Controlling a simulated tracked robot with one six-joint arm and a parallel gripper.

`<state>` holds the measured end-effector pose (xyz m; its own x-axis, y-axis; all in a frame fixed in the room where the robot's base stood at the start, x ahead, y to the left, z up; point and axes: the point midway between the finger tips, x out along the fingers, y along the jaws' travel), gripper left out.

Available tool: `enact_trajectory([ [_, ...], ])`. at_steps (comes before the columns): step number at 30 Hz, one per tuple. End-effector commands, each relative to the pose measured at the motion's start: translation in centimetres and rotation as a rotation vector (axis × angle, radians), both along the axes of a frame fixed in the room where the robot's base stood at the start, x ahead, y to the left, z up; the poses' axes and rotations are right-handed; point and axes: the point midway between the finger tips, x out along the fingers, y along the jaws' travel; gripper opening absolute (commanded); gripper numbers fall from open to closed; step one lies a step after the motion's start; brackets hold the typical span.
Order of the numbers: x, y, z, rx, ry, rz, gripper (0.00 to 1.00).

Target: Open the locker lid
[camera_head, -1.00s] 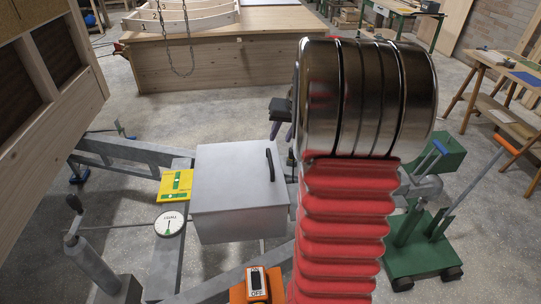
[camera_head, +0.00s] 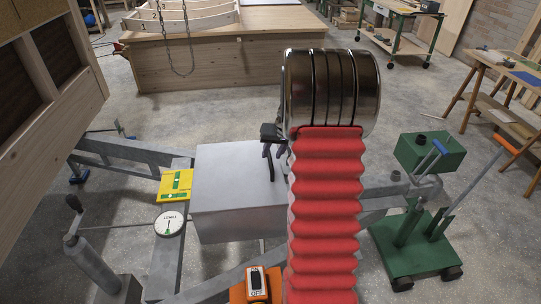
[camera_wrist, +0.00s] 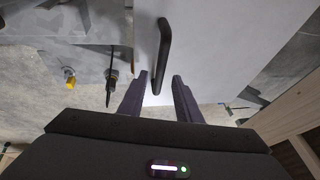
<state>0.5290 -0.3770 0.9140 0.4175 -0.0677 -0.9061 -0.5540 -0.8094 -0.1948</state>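The locker (camera_head: 228,195) is a grey metal box on the trailer frame, with its lid (camera_head: 225,165) shut. A black bar handle (camera_head: 270,165) is on the lid near its right edge. My gripper (camera_head: 267,154) is at the far end of this handle, partly hidden by my arm. In the wrist view, the two purple fingers of my gripper (camera_wrist: 160,75) are apart. The handle (camera_wrist: 164,45) runs upward in the picture, and its lower end shows between the fingertips. I see gaps on both sides of it, so it is not gripped.
A yellow level plate (camera_head: 176,184) and a round dial (camera_head: 170,222) are left of the locker. An orange switch box (camera_head: 256,286) is in front. A green wheeled stand (camera_head: 418,245) is to the right. A wooden-sided bench (camera_head: 210,65) stands behind.

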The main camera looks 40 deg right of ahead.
Motion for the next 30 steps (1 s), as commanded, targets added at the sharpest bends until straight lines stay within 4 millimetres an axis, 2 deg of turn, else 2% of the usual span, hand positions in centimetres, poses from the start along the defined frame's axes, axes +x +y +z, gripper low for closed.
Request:
enact_trajectory([
  [6, 0.63, -0.06, -1.41, 0.002, 0.0, 0.0, 0.31],
  [15, 0.67, -0.1, -1.49, 0.0, 0.0, 0.0, 0.3],
  [28, 0.67, -0.09, -1.47, 0.0, 0.0, -0.001, 0.0],
  [30, 0.67, -0.08, -1.47, 0.001, -0.001, -0.001, 0.0],
])
